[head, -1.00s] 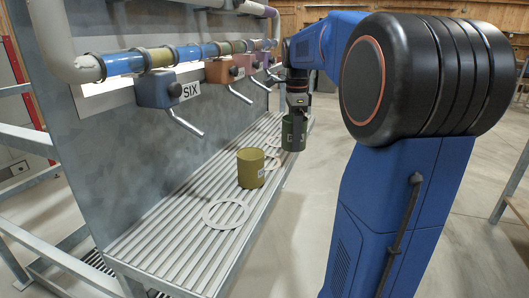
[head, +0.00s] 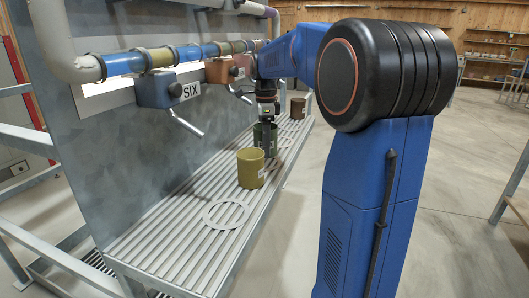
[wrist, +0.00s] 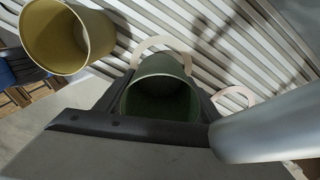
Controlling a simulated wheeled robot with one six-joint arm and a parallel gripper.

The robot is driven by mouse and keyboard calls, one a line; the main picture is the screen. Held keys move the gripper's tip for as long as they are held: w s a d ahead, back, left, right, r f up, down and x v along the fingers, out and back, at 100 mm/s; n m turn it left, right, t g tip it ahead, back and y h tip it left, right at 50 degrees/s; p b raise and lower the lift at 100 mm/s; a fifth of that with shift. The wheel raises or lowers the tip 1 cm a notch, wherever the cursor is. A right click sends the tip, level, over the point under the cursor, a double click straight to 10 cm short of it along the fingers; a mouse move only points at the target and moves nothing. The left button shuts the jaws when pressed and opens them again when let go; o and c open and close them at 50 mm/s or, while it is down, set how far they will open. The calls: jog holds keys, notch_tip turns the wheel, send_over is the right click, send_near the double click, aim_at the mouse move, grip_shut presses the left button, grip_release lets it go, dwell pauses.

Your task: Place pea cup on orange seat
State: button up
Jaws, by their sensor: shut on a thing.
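The pea cup, a dark green cup (head: 258,134), is between the fingers of my gripper (head: 267,147), upright above the slatted shelf. In the wrist view the green cup (wrist: 160,92) shows its open mouth between the dark fingers. Whether its base touches the shelf is unclear. The orange valve block (head: 221,70) is on the panel, up and left of my gripper. Pale seat rings lie on the slats; one ring (wrist: 160,44) shows beyond the cup and another ring (wrist: 233,97) to its right. I cannot tell the orange seat by color.
A mustard cup (head: 250,169) stands close in front of the green cup. A bare ring (head: 226,214) lies nearer, below the blue valve block (head: 155,90). A brown cup (head: 298,108) stands at the far end. A grey tube (wrist: 265,135) is close at right in the wrist view.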

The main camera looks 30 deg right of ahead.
aim_at(257, 127)
jog(key=shift+w+a+f, duration=0.1)
jog(key=shift+w+f, duration=0.05)
jog(key=shift+f, duration=1.5)
jog(key=o, duration=1.1)
jog(key=shift+f, duration=0.1)
notch_tip(257, 127, up, 12)
jog(key=shift+r, duration=0.15)
